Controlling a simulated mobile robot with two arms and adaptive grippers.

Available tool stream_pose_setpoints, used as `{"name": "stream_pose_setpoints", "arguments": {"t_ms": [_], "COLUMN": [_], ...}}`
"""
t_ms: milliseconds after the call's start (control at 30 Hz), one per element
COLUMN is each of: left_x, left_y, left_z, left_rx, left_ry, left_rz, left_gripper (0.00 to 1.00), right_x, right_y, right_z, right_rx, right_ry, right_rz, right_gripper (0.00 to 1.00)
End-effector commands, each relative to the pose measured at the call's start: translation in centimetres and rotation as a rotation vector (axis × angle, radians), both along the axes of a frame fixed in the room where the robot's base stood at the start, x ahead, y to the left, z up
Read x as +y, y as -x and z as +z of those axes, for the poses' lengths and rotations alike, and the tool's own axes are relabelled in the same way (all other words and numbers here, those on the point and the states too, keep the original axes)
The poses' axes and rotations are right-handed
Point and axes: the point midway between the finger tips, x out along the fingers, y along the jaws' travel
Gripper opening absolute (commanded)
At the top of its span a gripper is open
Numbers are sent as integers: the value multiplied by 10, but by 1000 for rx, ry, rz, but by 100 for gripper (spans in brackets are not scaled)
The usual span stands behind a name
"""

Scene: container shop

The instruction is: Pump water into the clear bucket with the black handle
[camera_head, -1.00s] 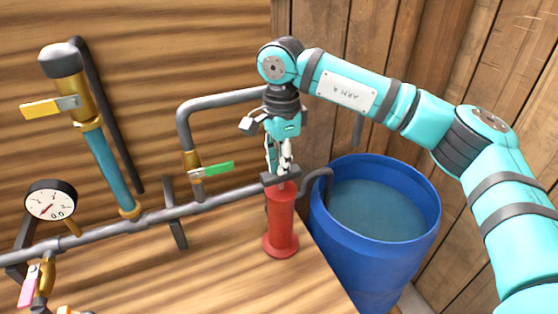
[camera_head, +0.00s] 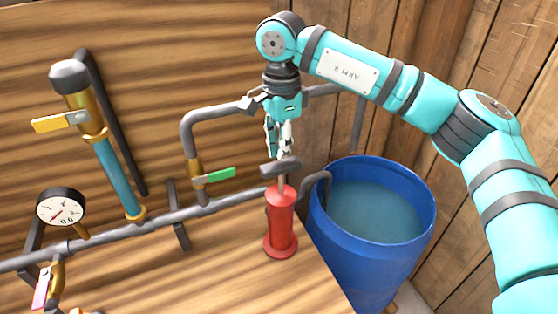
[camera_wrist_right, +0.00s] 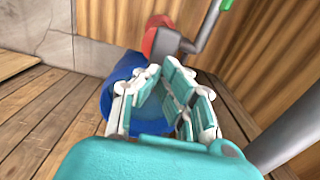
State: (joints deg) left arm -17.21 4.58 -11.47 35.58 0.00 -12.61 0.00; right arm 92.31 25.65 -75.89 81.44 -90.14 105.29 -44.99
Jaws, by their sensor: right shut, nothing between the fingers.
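The red hand pump (camera_head: 281,228) stands upright on the wooden bench. Its dark grey T-handle (camera_head: 281,167) is raised, with a length of rod showing below it. My right gripper (camera_head: 279,156) is shut and empty, pointing down just above the handle. I cannot tell whether the fingertips touch it. In the right wrist view the closed fingers (camera_wrist_right: 163,80) show in front of the red pump (camera_wrist_right: 160,35) and its grey handle (camera_wrist_right: 178,45). The clear bucket with the black handle is not in view. My left gripper is not in view.
A blue barrel of water (camera_head: 375,240) stands right of the pump, with a bent pipe (camera_head: 318,185) dipping into it. Grey pipes, a green-lever valve (camera_head: 215,174), a yellow-lever valve (camera_head: 60,122), a pink-lever valve (camera_head: 42,288) and a gauge (camera_head: 60,207) are to the left.

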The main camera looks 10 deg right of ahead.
Motion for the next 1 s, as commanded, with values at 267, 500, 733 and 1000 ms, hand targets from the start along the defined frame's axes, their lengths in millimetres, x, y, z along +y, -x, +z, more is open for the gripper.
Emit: {"name": "stream_pose_setpoints", "arguments": {"t_ms": [267, 500, 733, 1000], "left_x": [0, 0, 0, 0], "left_y": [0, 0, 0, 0], "left_z": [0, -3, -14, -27], "left_rx": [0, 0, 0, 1], "left_ry": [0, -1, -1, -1], "left_rz": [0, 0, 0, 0], "left_gripper": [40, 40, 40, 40], "right_x": [0, 0, 0, 0], "right_y": [0, 0, 0, 0], "right_z": [0, -3, -19, -39], "right_rx": [-1, 0, 0, 1], "right_ry": [0, 0, 0, -1], "right_rz": [0, 0, 0, 1], "right_gripper": [0, 0, 0, 0]}}
